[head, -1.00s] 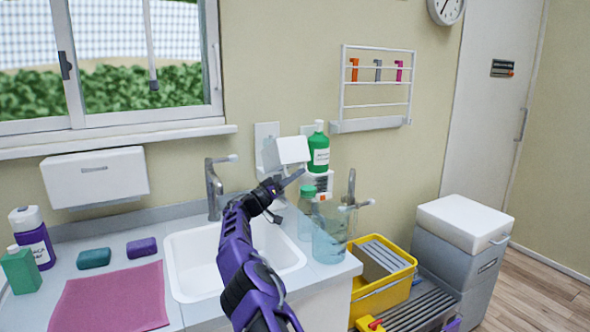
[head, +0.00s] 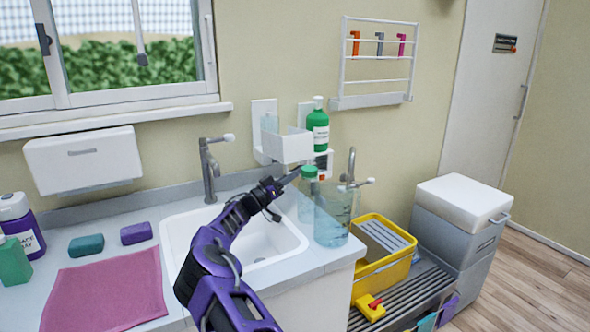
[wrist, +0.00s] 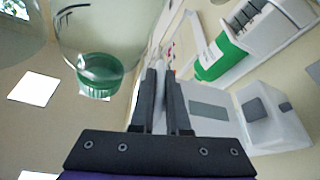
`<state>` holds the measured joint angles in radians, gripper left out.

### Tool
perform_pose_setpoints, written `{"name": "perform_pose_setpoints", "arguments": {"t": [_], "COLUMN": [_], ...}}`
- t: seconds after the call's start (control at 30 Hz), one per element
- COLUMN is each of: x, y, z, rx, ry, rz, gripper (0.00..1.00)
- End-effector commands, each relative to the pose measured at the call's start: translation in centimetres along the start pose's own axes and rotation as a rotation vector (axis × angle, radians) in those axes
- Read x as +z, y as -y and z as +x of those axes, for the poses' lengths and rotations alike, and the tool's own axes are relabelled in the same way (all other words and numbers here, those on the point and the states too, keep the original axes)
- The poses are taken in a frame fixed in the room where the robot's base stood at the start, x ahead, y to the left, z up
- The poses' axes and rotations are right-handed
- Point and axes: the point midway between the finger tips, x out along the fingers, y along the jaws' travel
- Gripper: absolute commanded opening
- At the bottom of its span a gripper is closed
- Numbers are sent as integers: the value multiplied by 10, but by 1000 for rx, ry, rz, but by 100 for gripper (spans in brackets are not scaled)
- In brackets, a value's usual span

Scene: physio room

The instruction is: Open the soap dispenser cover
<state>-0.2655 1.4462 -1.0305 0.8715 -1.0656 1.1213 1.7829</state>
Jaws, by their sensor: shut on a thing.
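The white soap dispenser (head: 262,107) is fixed to the wall behind the sink. Its white cover (head: 295,148) stands tilted forward and down from the back plate, and a clear container (head: 270,124) shows behind it. My gripper (head: 294,174) is just below the cover's front edge in the head view. In the wrist view the fingers (wrist: 163,95) are nearly together with a thin pale piece between them, which looks like part of the cover. The exact grip point is hard to make out.
A green bottle (head: 318,135) stands just right of the cover. A clear bottle with a green cap (head: 308,186) and a clear jug (head: 333,222) stand close right of my gripper. The tap (head: 209,170) rises to the left. The sink basin (head: 270,241) below is empty.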

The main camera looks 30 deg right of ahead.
Motion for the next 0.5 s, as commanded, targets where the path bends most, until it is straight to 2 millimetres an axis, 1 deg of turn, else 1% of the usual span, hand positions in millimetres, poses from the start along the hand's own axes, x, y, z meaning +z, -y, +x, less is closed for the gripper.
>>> {"name": "perform_pose_setpoints", "arguments": {"t": [0.03,0.33,0.37,0.5], "x": [2,2,3,2], "y": [-3,-3,-3,-2], "z": [2,3,3,2], "rx": [9,10,10,8], "ry": [1,2,2,2], "rz": [-2,-2,-2,-1], "gripper": [0,0,15,41]}}
